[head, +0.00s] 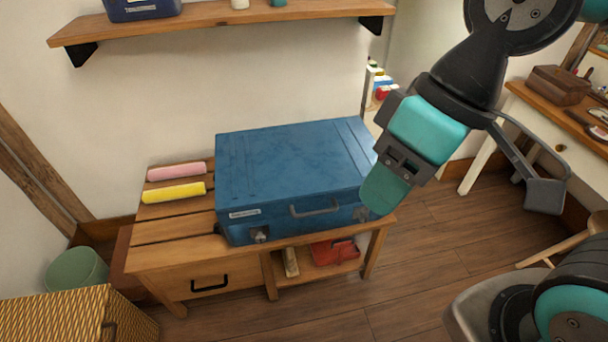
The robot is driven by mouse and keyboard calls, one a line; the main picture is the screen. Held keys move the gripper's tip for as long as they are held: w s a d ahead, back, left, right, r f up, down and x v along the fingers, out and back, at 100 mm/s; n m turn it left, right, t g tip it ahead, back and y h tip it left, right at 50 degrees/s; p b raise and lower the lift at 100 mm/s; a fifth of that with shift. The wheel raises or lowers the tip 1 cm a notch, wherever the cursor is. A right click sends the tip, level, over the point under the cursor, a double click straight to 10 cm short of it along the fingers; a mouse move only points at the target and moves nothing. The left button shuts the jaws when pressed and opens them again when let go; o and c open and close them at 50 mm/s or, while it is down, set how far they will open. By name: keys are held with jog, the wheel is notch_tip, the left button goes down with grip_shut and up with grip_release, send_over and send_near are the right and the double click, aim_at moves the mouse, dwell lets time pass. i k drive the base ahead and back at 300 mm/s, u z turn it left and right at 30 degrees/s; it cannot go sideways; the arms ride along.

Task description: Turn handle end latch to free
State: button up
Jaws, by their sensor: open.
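A closed blue case (290,170) lies flat on a wooden bench. Its front face has a carrying handle (315,209), a left latch (260,235) and a right latch (361,214). The latches are too small to tell how they are turned. My gripper (382,192) is open, pointing down at the case's front right corner. Its teal finger is just beside the right latch in the picture and hides part of that corner. I cannot tell whether it touches the case.
The wooden bench (160,231) holds a pink roll (176,172) and a yellow roll (174,193) left of the case. A wall shelf (220,27) is above. A woven basket (75,318) stands at lower left. A desk (555,118) is at right. The floor in front is clear.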

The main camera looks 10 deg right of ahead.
aim_at(364, 218)
jog(key=u, duration=1.2)
jog(key=k, duration=0.8)
jog(key=z, duration=0.65)
